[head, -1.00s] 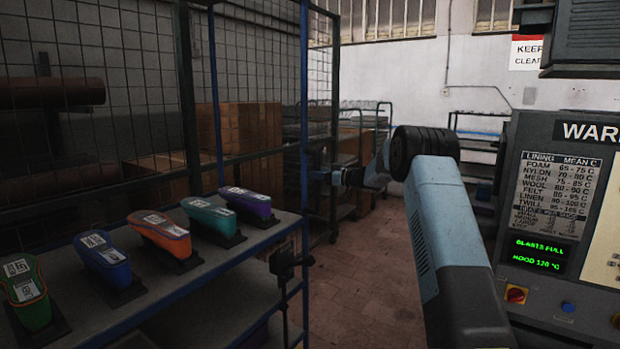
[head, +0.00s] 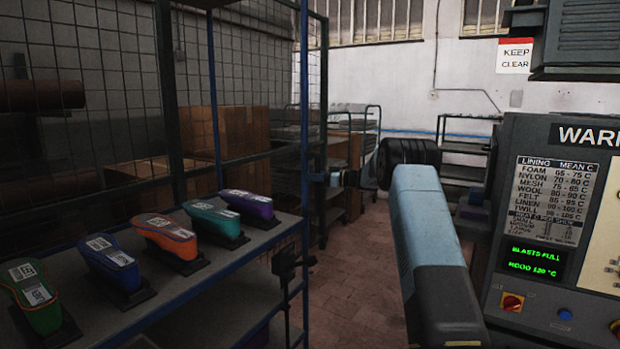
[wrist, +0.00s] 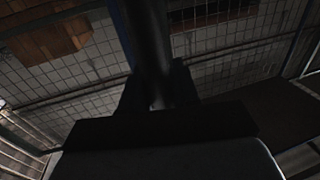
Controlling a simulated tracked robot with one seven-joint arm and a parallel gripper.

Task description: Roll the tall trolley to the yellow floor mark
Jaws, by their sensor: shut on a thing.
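The tall trolley (head: 324,80) appears to be the tall frame with dark and blue posts and wire mesh, left of centre in the head view. My gripper (head: 325,177) is at its right-hand post, about mid-height. In the wrist view a dark upright post (wrist: 142,40) runs between the fingers of my gripper (wrist: 158,105), with wire mesh behind it. The gripper is shut on this post. My forearm hides part of the floor to the right. The trolley's wheels are not clear. No yellow floor mark is seen in either view.
A shelf (head: 240,262) with several coloured shoe-shaped pieces stands close on the left. A control panel (head: 545,215) is close on the right. Brown boxes (head: 240,135) and a smaller trolley (head: 365,140) stand further back. Tiled floor (head: 350,270) is open between shelf and panel.

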